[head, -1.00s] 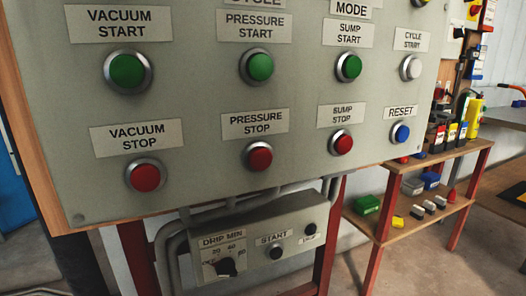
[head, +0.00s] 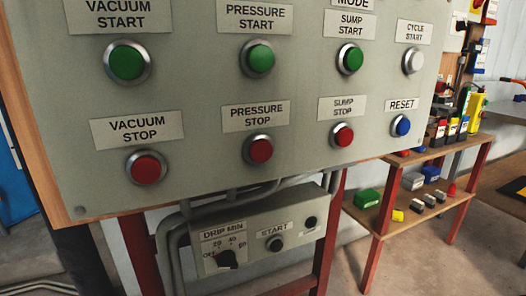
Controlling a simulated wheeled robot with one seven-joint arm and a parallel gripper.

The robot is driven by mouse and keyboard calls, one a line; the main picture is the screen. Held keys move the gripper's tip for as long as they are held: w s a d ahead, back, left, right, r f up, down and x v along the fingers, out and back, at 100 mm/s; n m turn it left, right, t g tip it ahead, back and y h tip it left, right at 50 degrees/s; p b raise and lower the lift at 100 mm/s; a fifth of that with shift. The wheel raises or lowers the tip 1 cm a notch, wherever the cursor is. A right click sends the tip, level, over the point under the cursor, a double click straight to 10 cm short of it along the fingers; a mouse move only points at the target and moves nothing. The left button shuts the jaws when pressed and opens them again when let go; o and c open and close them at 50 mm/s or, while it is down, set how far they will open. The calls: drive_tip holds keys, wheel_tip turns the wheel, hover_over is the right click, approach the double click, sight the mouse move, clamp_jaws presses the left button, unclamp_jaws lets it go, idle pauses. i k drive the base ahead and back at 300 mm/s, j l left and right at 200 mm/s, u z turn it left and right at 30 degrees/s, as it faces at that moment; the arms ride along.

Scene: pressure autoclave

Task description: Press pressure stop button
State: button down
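The pressure stop button (head: 259,149) is a red round push button with a silver collar. It sits in the lower row of a light grey control panel (head: 200,110), under the label "PRESSURE STOP" (head: 255,116). The green pressure start button (head: 258,58) is directly above it. The red vacuum stop button (head: 147,168) is to its left and the red sump stop button (head: 343,135) to its right. Nothing covers the pressure stop button. My gripper is not in view.
Further right are the blue reset button (head: 402,126) and the white cycle start button (head: 413,61). Below the panel hangs a grey drip box (head: 255,232) with a knob and conduits. A wooden shelf (head: 400,222) with small items stands at the right.

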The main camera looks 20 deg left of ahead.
sight(261, 150)
drive_tip(key=k+j+z, duration=0.4)
drive_tip(key=k+j, duration=0.15)
drive_tip(key=j, duration=0.35)
drive_tip(key=k+j+z, duration=0.45)
drive_tip(key=k+j, duration=0.2)
drive_tip(key=j, duration=0.15)
